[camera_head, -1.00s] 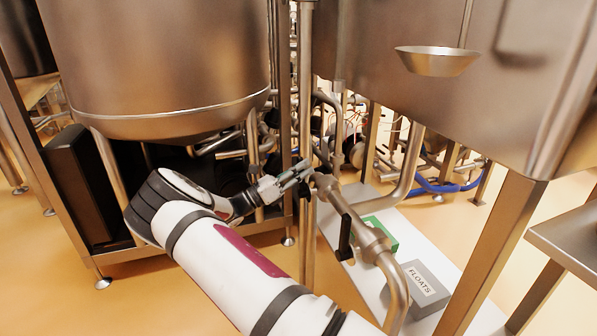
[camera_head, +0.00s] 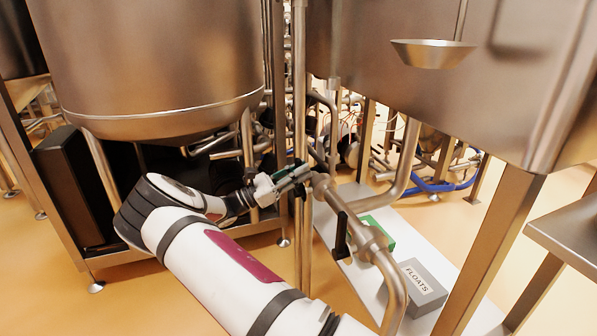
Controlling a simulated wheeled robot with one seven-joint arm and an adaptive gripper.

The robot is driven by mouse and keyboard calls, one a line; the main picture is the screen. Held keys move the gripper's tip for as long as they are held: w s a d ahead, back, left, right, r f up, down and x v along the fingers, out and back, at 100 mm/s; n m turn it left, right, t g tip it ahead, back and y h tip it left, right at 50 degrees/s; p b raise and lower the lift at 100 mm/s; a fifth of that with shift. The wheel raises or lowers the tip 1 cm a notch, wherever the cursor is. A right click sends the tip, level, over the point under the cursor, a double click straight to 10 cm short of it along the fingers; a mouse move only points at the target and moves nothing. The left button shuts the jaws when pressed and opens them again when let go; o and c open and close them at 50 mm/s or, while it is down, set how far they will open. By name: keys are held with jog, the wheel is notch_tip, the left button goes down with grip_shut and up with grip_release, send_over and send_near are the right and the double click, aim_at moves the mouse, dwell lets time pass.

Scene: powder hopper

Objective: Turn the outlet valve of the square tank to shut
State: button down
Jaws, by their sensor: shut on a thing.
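The square tank (camera_head: 430,95) fills the upper right, with a steel pipe (camera_head: 408,165) bending down from its underside. In front of it runs a thicker pipe (camera_head: 350,220) with a black lever handle (camera_head: 341,235) hanging down. My gripper (camera_head: 298,176) is at the upper left end of this thicker pipe, beside an upright steel post. Its fingers are shut on a small dark part, seemingly a valve handle, mostly hidden by the fingers. I cannot tell the handle's angle or trace its pipe to the tank.
A round tank (camera_head: 155,75) hangs at upper left, close above my arm. Upright posts (camera_head: 299,90) stand near my gripper. Crowded pipes lie behind.

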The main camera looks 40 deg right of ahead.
jog(key=shift+s+a+f, duration=0.15)
jog(key=shift+s+f, duration=0.05)
jog(key=shift+s, duration=0.25)
jog(key=c, duration=1.5)
grip_release()
jog(key=shift+s+r, duration=0.1)
jog(key=shift+r, duration=0.1)
jog(key=v, duration=1.2)
jog(key=shift+w, duration=0.25)
